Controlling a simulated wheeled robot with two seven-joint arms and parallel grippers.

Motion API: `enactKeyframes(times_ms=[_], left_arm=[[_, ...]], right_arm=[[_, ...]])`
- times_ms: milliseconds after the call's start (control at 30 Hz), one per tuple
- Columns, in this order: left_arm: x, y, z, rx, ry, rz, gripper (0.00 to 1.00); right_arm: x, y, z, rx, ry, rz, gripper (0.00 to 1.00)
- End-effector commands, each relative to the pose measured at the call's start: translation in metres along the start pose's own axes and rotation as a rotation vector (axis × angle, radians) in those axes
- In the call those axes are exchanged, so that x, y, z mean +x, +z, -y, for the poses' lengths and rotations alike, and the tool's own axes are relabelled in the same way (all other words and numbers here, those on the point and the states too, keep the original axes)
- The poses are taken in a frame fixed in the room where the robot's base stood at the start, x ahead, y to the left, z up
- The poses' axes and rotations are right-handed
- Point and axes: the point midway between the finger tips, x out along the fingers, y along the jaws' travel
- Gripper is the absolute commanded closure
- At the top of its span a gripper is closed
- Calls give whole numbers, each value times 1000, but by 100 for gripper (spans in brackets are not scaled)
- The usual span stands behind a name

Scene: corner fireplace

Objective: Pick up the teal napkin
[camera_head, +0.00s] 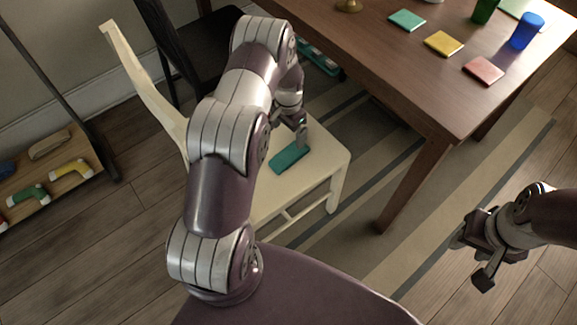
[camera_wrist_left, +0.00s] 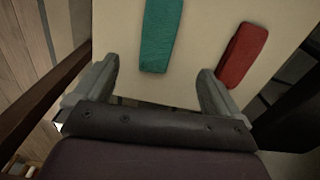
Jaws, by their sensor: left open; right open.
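A folded teal napkin (camera_head: 289,160) lies flat on the seat of the cream chair. It also shows in the left wrist view (camera_wrist_left: 160,35), beyond my fingertips and between their lines. My left gripper (camera_head: 301,141) is just above the seat beside this napkin, open and empty; in the wrist view its fingers (camera_wrist_left: 158,85) stand wide apart. A folded red cloth (camera_wrist_left: 242,55) lies to the right of the teal napkin in the wrist view; my arm seems to hide it in the head view. My right gripper (camera_head: 472,257) is open and empty over the floor at right.
The cream chair (camera_head: 325,163) stands beside a wooden table (camera_head: 400,75). On the table are a teal square (camera_head: 407,20), a yellow square (camera_head: 443,43), a red square (camera_head: 483,71), a blue cup (camera_head: 526,31) and a green cup (camera_head: 486,10). A dark chair (camera_head: 200,40) stands behind.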

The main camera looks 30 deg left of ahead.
Motion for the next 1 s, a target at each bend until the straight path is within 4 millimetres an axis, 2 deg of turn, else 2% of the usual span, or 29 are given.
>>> enactKeyframes(times_ms=[33, 200, 367, 567, 667, 867, 967, 1000], left_arm=[[15, 1, 0, 2, 2, 4, 2], [49, 0, 0, 2, 1, 2, 2], [67, 0, -1, 1, 1, 1, 2], [104, 2, -2, 1, 0, 1, 2], [112, 1, -2, 0, -1, -1, 2], [112, 1, -2, 0, -1, -1, 2], [112, 1, -2, 0, -1, -1, 31], [112, 1, -2, 0, -1, -1, 44]], right_arm=[[4, 0, 0, 0, 0, 0, 57], [8, 1, 0, 0, 0, -1, 57], [12, 1, 0, 0, 0, -1, 57], [20, 2, 0, 0, 0, 0, 57], [21, 2, 0, 0, 0, 0, 57], [20, 2, 0, 0, 0, 0, 57], [21, 2, 0, 0, 0, 0, 57], [21, 2, 0, 0, 0, 0, 57]])
